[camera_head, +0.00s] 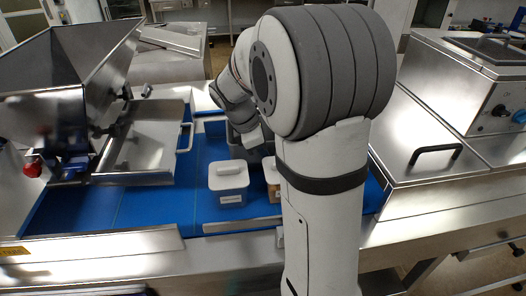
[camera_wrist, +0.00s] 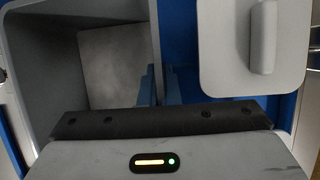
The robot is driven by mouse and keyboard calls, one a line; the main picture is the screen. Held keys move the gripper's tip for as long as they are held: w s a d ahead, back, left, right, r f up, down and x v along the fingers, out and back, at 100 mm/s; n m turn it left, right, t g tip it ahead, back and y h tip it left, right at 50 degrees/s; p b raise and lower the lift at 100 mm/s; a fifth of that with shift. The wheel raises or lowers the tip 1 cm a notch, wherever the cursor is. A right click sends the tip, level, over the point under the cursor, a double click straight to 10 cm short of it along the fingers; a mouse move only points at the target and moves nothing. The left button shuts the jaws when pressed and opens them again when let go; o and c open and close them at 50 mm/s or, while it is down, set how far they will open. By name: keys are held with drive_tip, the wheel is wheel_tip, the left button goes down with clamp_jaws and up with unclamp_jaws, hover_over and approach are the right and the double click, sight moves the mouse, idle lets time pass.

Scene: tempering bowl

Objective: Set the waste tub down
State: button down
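The waste tub, a dark grey open box (camera_head: 240,147), is partly hidden behind my arm in the head view, over the blue surface. In the wrist view the tub (camera_wrist: 38,55) fills the left side, and a paler grey patch shows at its bottom. My gripper (camera_wrist: 160,85) has its two narrow fingers close together, one on each side of the tub's right wall, and looks shut on that wall. The fingertips are hidden in the head view. I cannot tell whether the tub's base touches the surface.
A light grey lidded container (camera_head: 228,185) stands in front of the tub; a grey lid with a raised handle (camera_wrist: 225,45) is close on the right in the wrist view. A brownish container (camera_head: 272,180) is beside it. The blue surface (camera_head: 150,207) is clear at left. A steel hopper (camera_head: 60,75) stands left.

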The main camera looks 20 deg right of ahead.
drive_tip(key=c, duration=1.7)
unclamp_jaws()
